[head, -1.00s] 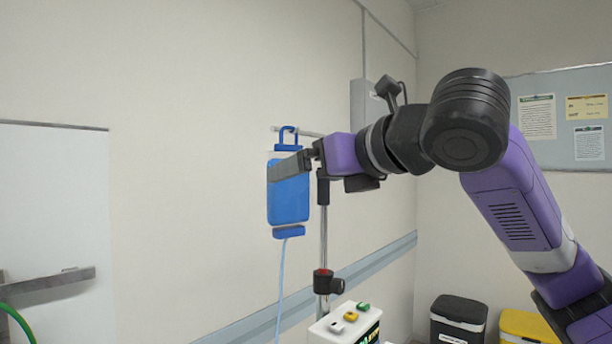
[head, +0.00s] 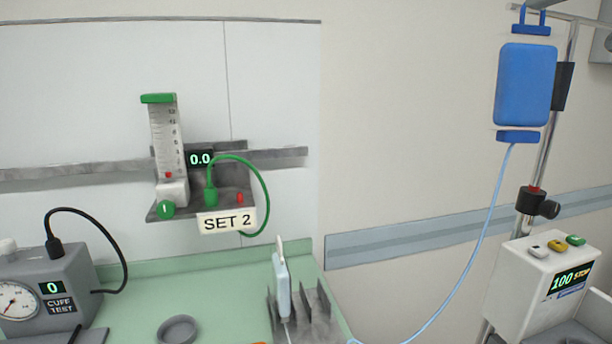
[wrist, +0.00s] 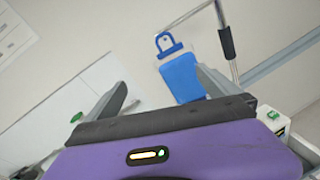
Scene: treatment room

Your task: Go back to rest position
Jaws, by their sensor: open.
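My gripper (wrist: 163,92) shows in the wrist view with its two grey fingers spread apart and nothing between them. The blue bag (wrist: 183,78) hangs beyond the right finger, apart from the jaws as far as I can tell. In the head view the blue bag (head: 525,85) hangs by its hook from the pole's top bar at the upper right, with a pale blue tube running down from it. My arm and gripper are out of the head view.
A white pump (head: 540,285) reading 100 STOP is on the pole. A flowmeter (head: 168,150) with a SET 2 label hangs on the wall rail. A green counter (head: 225,285) holds a grey cuff tester (head: 45,290), a grey ring (head: 177,329) and a slotted holder (head: 315,305).

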